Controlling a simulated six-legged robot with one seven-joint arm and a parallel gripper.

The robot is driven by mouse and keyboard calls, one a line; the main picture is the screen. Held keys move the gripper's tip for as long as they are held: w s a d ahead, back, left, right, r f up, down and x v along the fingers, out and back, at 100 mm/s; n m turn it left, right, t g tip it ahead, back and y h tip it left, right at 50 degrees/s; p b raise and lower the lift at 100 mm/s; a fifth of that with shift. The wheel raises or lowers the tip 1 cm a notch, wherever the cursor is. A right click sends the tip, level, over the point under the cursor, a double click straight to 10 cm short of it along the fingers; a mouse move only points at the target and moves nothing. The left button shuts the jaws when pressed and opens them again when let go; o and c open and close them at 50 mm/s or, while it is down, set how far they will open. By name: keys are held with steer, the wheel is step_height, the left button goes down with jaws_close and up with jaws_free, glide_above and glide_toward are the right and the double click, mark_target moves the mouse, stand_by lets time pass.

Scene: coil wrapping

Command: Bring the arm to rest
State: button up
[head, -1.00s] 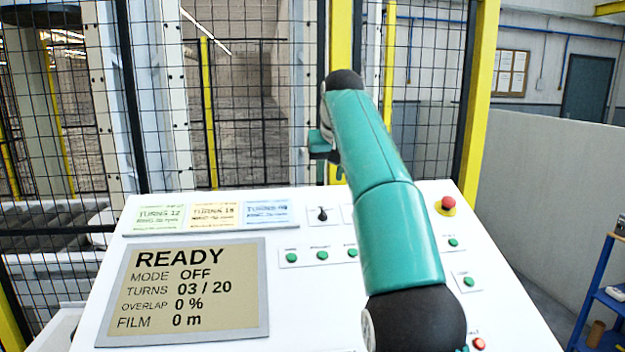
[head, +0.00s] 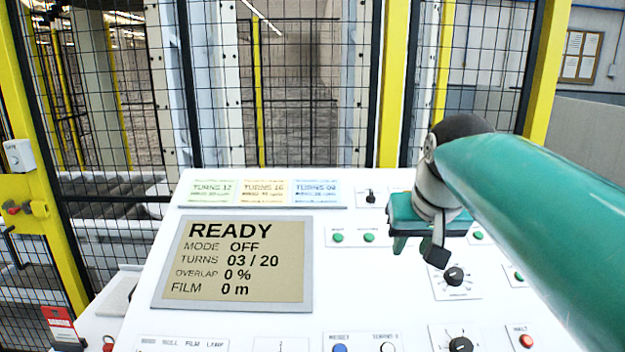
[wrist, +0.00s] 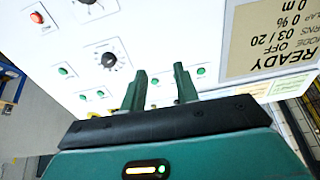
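My gripper (head: 418,246) hangs over the right part of the white control panel (head: 330,290), above its rows of green buttons and close to a black dial (head: 453,276). In the wrist view, its two green fingers (wrist: 160,78) stand apart with nothing between them. Whether the fingertips touch the panel cannot be told. My teal arm reaches in from the right and hides part of the panel's right side. The display (head: 240,262) reads READY, mode OFF, turns 03 / 20, overlap 0 %, film 0 m.
A mesh fence with yellow posts (head: 393,90) stands behind the panel. A red halt button (head: 526,341) and a second dial (head: 460,344) are at the panel's lower right. A red tag (head: 61,326) hangs at left. Three coloured cards (head: 262,190) line the panel's top.

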steer(key=s+f, duration=1.6)
steer(key=f, duration=0.1)
steer(key=shift+a, duration=0.2)
steer(key=shift+s, duration=0.1)
